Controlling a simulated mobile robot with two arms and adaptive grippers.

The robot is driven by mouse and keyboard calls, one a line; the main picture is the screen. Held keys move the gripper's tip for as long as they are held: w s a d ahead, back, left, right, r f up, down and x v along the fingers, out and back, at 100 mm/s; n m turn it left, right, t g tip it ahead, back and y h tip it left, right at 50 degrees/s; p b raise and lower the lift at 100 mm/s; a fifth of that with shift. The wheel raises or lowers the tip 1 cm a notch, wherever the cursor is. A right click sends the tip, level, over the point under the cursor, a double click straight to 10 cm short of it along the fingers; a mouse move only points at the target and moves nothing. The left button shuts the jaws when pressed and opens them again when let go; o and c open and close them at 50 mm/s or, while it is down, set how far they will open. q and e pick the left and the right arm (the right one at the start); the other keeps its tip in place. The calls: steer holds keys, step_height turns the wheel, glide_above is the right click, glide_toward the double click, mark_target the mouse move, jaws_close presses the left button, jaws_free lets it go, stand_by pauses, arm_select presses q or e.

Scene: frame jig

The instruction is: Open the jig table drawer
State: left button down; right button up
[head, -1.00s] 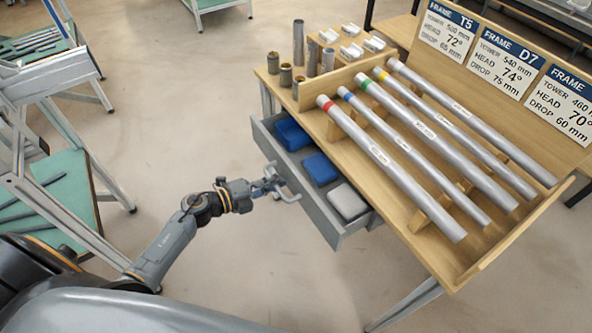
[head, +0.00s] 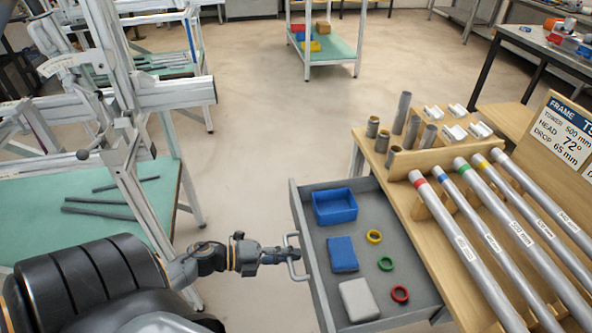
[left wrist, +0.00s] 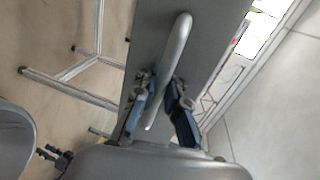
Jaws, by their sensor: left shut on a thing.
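The jig table drawer (head: 312,243) is grey and stands pulled well out from under the wooden jig table (head: 398,172) in the head view. Its bar handle (head: 291,240) is on the left-facing front. My left gripper (head: 287,254) is shut on this handle; in the left wrist view its two fingers (left wrist: 160,108) lie on either side of the pale handle bar (left wrist: 174,60). In the drawer are a blue open bin (head: 335,206), a blue block (head: 342,254), a light grey block (head: 358,299), and yellow (head: 374,236), green (head: 386,264) and red (head: 400,294) rings. My right gripper is not in view.
Several colour-banded tubes (head: 470,240) lie on the table's rack, with short metal cylinders (head: 403,112) behind. A metal frame stand with a green top (head: 90,205) is at the left. The floor (head: 270,110) behind the drawer is clear.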

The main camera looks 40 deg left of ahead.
arm_select(q)
steer(key=shift+r, duration=0.1)
steer(key=c, duration=1.4)
jaws_free()
steer(key=v, duration=1.2)
